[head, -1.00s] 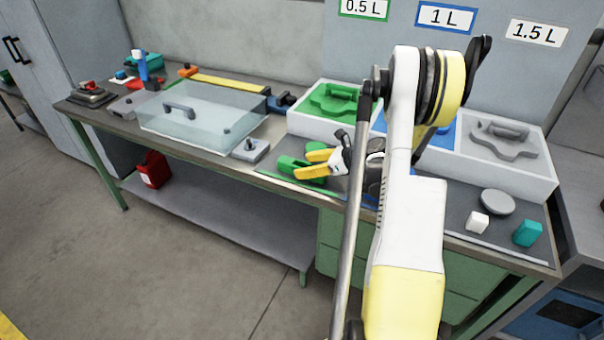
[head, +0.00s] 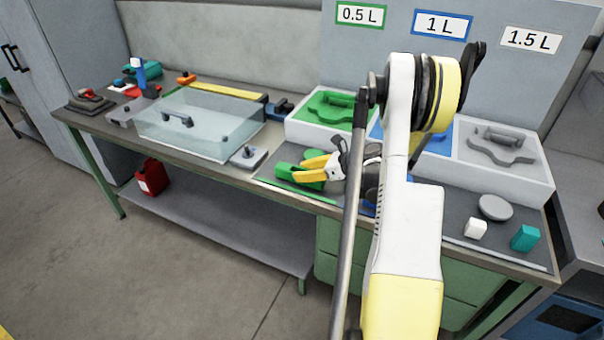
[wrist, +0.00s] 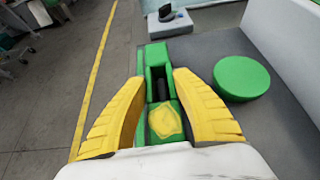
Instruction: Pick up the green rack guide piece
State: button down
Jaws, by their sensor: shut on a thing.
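The green rack guide piece (wrist: 158,62) is a block with a slot in it and a yellow patch on top. In the wrist view it lies between the two yellow fingers of my gripper (wrist: 160,100), which are shut on it. In the head view the green piece (head: 288,174) shows at the fingertips of my gripper (head: 312,170), on or just above the dark mat at the front of the bench. I cannot tell whether it touches the mat. My arm hides part of the mat.
A green disc (wrist: 241,78) lies right of the piece. A clear cover (head: 195,130) and a small grey block with a knob (head: 248,158) stand to the left. The white bin (head: 292,125) with a green shape is behind. A white block (head: 475,229) and teal block (head: 525,238) lie right.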

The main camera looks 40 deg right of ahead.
jog(key=r, duration=0.1)
jog(key=r+p, duration=0.1)
jog(key=r, duration=0.2)
jog(key=shift+s+d+r+p, duration=0.2)
jog(key=shift+s+d+p, duration=0.1)
jog(key=shift+p, duration=0.1)
jog(key=s+d+r+p, duration=0.3)
jog(key=s+d+r, duration=0.3)
jog(key=s+d, duration=0.1)
jog(key=shift+s+d, duration=0.15)
jog(key=shift+d, duration=0.4)
